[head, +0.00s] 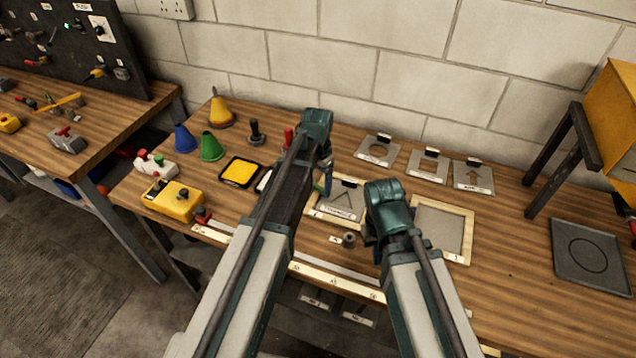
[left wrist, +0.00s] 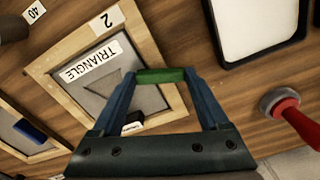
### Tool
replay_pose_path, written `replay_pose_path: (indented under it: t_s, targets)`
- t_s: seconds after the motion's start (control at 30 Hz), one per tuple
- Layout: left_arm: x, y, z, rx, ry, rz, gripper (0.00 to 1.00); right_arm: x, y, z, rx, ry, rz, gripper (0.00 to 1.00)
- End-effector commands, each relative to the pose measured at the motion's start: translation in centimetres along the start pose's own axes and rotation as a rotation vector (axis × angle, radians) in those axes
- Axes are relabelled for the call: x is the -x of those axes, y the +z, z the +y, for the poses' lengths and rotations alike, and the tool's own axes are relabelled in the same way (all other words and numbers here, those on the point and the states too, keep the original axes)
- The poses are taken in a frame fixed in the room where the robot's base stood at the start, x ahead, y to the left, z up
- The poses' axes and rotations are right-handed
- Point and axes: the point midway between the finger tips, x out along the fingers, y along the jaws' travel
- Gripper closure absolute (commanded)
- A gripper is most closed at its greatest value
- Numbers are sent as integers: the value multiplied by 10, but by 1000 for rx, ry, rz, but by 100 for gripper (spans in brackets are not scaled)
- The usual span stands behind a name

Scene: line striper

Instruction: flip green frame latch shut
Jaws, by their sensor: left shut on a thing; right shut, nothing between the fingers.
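A wooden frame (head: 310,211) holds a grey stencil plate marked TRIANGLE. In the left wrist view the frame (left wrist: 48,68) also bears a label with a 2. The green latch (left wrist: 160,76) lies at the frame's edge, spanning between the blue fingertips of my left gripper (left wrist: 160,82). My left gripper (head: 323,184) is shut on it, at the frame's left side in the head view. How far the latch is turned is hard to tell. My right gripper (head: 373,245) is shut and empty, low between the two wooden frames, largely hidden by its wrist.
A second wooden frame (head: 466,231) with a plain grey panel lies to the right. Several stencil plates (head: 428,166) lie near the wall. A yellow pad (head: 240,172) and a red-handled tool (left wrist: 290,105) are left of the frame. A dark square plate (head: 588,256) lies far right.

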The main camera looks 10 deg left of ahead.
Motion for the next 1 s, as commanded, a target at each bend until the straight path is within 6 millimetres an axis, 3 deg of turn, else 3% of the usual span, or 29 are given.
replay_pose_path:
  t_s: [0.43, 0.83, 0.87, 0.97, 1.0]
  targets:
    - [0, 0, 0, 332, 0, 0, 78, 0, 0, 0, 0, 0, 0, 100]
    - [0, 0, 0, 373, 0, 0, 78, 0, 0, 0, 0, 0, 0, 100]
    - [0, 0, 0, 373, 0, 0, 17, 0, 0, 0, 0, 0, 0, 100]
    - [0, 0, 0, 372, 0, 0, 0, 0, 0, 0, 0, 0, 0, 100]
    - [0, 0, 0, 372, 0, 0, 0, 0, 0, 0, 0, 0, 0, 100]
